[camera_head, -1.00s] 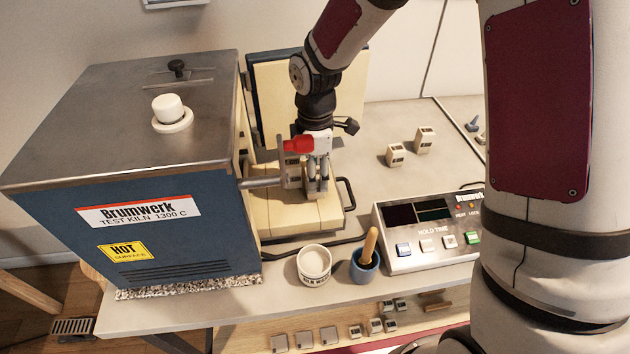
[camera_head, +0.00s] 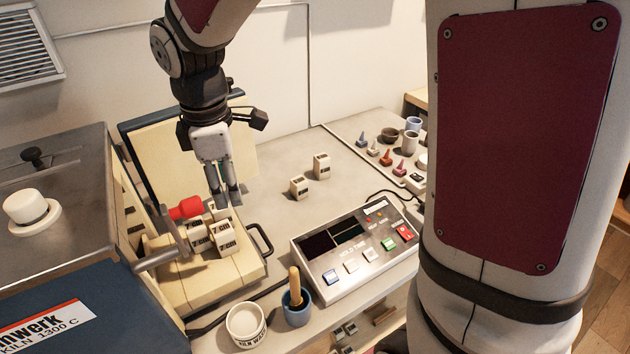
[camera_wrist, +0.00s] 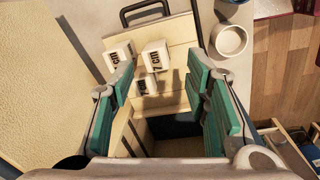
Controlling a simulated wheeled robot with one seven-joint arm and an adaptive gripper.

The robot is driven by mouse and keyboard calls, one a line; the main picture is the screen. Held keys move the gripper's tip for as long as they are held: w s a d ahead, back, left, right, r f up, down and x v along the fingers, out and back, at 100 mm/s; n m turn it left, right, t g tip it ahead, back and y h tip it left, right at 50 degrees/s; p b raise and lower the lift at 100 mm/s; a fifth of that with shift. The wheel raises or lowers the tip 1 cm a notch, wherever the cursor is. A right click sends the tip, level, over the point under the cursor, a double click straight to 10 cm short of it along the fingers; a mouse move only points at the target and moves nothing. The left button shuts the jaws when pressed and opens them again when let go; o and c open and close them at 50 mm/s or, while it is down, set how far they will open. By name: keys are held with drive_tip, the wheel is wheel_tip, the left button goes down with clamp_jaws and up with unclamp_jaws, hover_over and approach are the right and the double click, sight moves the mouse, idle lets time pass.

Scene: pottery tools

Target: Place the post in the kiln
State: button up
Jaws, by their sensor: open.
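The kiln (camera_head: 70,215) stands at the left, with a metal top and a blue front. A cream slab (camera_head: 215,278) extends beside its open side. Three small cream posts marked "7 cm" stand close together on the slab; one post (camera_head: 222,240) is at the front right, and they show in the wrist view, including the right-hand one (camera_wrist: 155,55). Two similar posts, a nearer one (camera_head: 298,187) and a farther one (camera_head: 321,166), stand on the table. My gripper (camera_head: 225,197) is open, pointing down just above the slab's posts. No post shows between its green-padded fingers (camera_wrist: 165,110).
A red-gripped handle (camera_head: 187,208) sticks out beside the posts. A raised cream panel (camera_head: 170,150) stands behind. The control box (camera_head: 355,250), a white cup (camera_head: 246,325) and a blue mortar (camera_head: 297,307) line the front. Table around the two loose posts is clear.

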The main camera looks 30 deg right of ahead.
drive_tip(key=s+d+r+m+t, duration=0.2)
drive_tip(key=s+d+r+m, duration=0.2)
drive_tip(key=s+m, duration=0.3)
drive_tip(key=s+d+r+m+t, duration=0.2)
drive_tip(key=s+d+r+m, duration=0.2)
drive_tip(key=s+m, duration=0.3)
drive_tip(key=s+r, duration=0.1)
drive_tip(key=s, duration=0.3)
drive_tip(key=shift+s+r+m, duration=0.35)
drive_tip(key=shift+s+m, duration=0.05)
drive_tip(key=shift+d, duration=0.15)
